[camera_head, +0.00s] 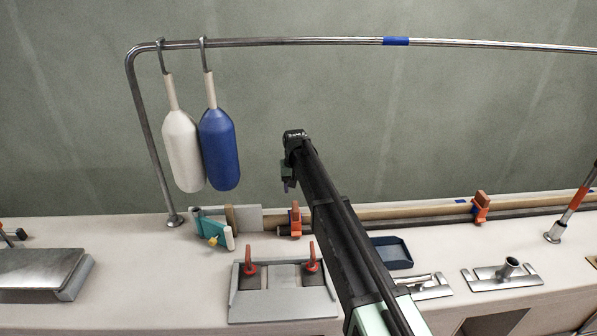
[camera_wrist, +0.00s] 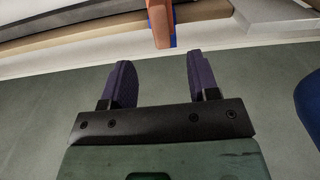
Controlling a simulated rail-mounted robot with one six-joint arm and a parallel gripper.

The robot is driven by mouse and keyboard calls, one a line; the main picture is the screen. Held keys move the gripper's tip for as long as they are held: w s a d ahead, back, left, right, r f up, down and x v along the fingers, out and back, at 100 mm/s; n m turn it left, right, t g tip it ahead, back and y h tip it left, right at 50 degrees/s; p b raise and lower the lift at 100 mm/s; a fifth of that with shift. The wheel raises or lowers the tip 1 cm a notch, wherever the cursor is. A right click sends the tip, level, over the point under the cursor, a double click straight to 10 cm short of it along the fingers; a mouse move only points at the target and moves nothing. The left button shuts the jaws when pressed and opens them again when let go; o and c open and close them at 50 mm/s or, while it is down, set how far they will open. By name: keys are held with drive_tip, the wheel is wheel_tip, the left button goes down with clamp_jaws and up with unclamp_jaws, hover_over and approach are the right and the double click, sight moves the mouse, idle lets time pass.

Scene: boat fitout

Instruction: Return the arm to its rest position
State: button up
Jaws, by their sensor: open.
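My gripper (camera_wrist: 158,80) shows in the wrist view with its two dark purple fingers spread apart. Nothing is between them. In the head view my arm reaches up and away from the lower right, and its wrist end stands in front of the grey-green wall, right of the hanging fenders. The fingers are small and mostly hidden there. An orange clamp (camera_wrist: 160,22) shows beyond the fingertips in the wrist view, apart from them.
A white fender (camera_head: 182,150) and a blue fender (camera_head: 219,150) hang from the rail (camera_head: 290,42), left of my arm. On the deck are an orange clamp (camera_head: 295,220), a teal caulking tool (camera_head: 212,229), a plate with red toggles (camera_head: 282,290) and a dark tray (camera_head: 391,253).

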drive_tip(key=s+d, duration=0.8)
drive_tip(key=s, duration=0.4)
drive_tip(key=s+d+m, duration=0.1)
drive_tip(key=s+d, duration=0.7)
drive_tip(key=s, duration=0.5)
drive_tip(key=s+d+m, duration=0.1)
drive_tip(key=s+d, duration=0.7)
drive_tip(key=s, duration=0.4)
drive_tip(key=shift+s, duration=0.35)
